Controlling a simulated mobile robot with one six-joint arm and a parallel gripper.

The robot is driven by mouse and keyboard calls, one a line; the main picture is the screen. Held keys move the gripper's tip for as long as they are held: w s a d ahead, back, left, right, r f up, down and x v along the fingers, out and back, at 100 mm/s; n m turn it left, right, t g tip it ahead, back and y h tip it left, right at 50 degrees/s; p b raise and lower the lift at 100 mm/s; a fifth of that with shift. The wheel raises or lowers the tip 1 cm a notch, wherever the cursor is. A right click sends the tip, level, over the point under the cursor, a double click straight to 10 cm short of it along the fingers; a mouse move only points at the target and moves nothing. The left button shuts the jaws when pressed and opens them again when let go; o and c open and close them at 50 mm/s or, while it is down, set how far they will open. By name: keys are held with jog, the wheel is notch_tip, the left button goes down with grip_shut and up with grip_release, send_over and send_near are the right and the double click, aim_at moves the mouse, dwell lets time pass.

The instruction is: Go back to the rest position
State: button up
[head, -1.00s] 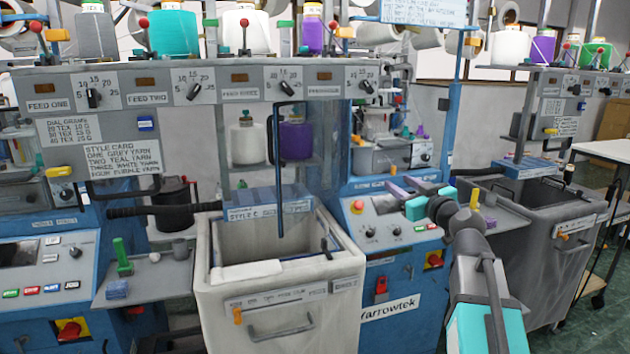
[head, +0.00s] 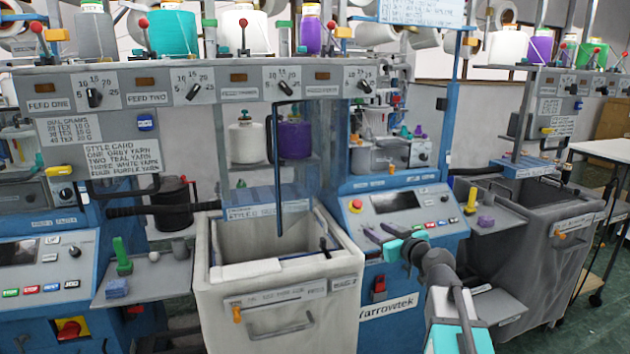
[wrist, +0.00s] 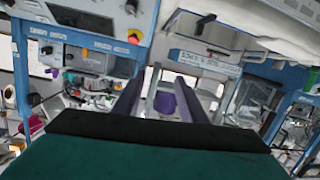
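My gripper (head: 381,236) is in the lower right of the head view, in front of the blue machine cabinet beside the grey bin. Its two purple fingers are apart with nothing between them. In the wrist view the fingers (wrist: 158,98) stand apart on either side of a purple cone seen far behind them. My arm reaches in from the lower right of the head view.
A grey fabric bin (head: 283,303) stands left of my gripper. The machine's control panel (head: 405,205) is just above it. A side shelf (head: 497,217) with small yellow and purple items is to the right. A second bin (head: 560,230) stands farther right.

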jog(key=s+a+f+g, duration=0.3)
jog(key=s+f, duration=0.4)
jog(key=f, duration=0.9)
jog(key=s+a+f+g, duration=0.35)
jog(key=s+f, duration=0.25)
jog(key=f, duration=1)
jog(key=s+a+f+g, duration=0.35)
jog(key=s+f, duration=0.35)
jog(key=f, duration=0.9)
jog(key=s+d+f+g+h, duration=0.1)
jog(key=s+f+g, duration=0.2)
jog(key=s+f, duration=0.55)
jog(key=s+d+f+g+h, duration=0.1)
jog(key=s+f+g+h, duration=0.3)
jog(key=s, duration=0.7)
jog(key=s+d+f+m+g+h, duration=0.1)
jog(key=s+d+m, duration=0.4)
jog(key=s, duration=1)
jog(key=shift+d+f+m+g, duration=0.3)
jog(key=shift+d+f+g, duration=0.35)
jog(key=shift+g, duration=0.65)
jog(key=shift+w, duration=0.1)
